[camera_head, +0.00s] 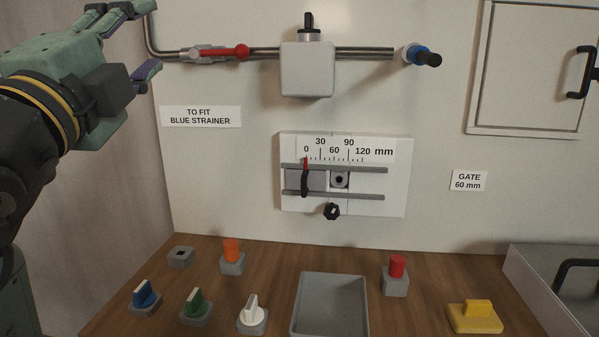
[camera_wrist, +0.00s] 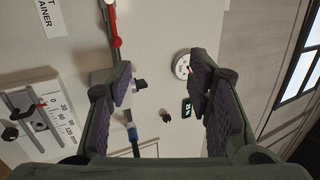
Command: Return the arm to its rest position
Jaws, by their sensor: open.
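My gripper (camera_head: 147,40) is at the upper left of the head view, raised in front of the wall panel's left edge. Its two fingers are apart and nothing is between them. In the wrist view my gripper (camera_wrist: 160,86) also shows open and empty, with purple pads facing each other. My arm comes in from the left edge of the head view, bent upward. Part of the arm is outside the picture.
A pipe with a red lever (camera_head: 238,51) and a grey box (camera_head: 307,70) runs close right of my gripper. A blue fitting (camera_head: 416,54) ends it. Below are a sliding gate scale (camera_head: 375,150) and a wooden bench (camera_head: 340,258) with knobs and a grey tray (camera_head: 330,275).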

